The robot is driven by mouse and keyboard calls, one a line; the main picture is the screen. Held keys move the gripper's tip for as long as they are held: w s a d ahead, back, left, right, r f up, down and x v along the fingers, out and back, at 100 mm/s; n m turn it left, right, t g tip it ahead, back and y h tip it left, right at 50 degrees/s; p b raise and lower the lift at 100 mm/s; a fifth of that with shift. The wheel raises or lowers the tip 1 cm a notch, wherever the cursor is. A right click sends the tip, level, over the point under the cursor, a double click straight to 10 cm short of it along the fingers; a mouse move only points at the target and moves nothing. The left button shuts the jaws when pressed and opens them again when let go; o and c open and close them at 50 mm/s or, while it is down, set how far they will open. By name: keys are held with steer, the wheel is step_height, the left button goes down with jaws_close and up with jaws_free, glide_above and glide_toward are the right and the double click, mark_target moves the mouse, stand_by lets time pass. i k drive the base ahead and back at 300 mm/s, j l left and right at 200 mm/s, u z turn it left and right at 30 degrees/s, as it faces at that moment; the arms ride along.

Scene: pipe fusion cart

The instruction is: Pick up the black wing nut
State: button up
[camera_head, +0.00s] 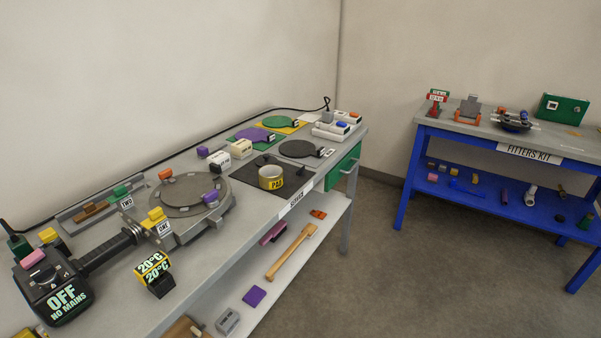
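I cannot make out the black wing nut with certainty. A small dark piece (300,171) stands at the right of the black mat (241,171) on the grey bench, but it is too small to identify. Another small dark piece (560,218) lies on the blue table's lower shelf at the right, also too small to name. My gripper is not in view.
The grey bench (225,253) carries a round plate device (182,190), a black "OFF NO MAINS" unit (60,290), a yellow can (271,177) and coloured blocks. A blue table (440,139) labelled "FITTERS KIT" stands at the right. Open floor (400,270) lies between them.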

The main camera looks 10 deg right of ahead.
mark_target(299, 172)
steer(key=i+l, duration=0.25)
steer(key=i+l+u, duration=0.1)
steer(key=i+l, duration=0.2)
steer(key=l, duration=0.15)
steer(key=i+l+u, duration=0.1)
steer(key=i+l, duration=0.15)
steer(key=l, duration=0.15)
steer(key=i+l, duration=0.2)
steer(key=l, duration=0.2)
steer(key=i+l+u, duration=0.1)
steer(key=i+l, duration=0.15)
steer(key=l, duration=0.15)
steer(key=i+l, duration=0.25)
steer(key=l, duration=0.15)
steer(key=u, duration=0.05)
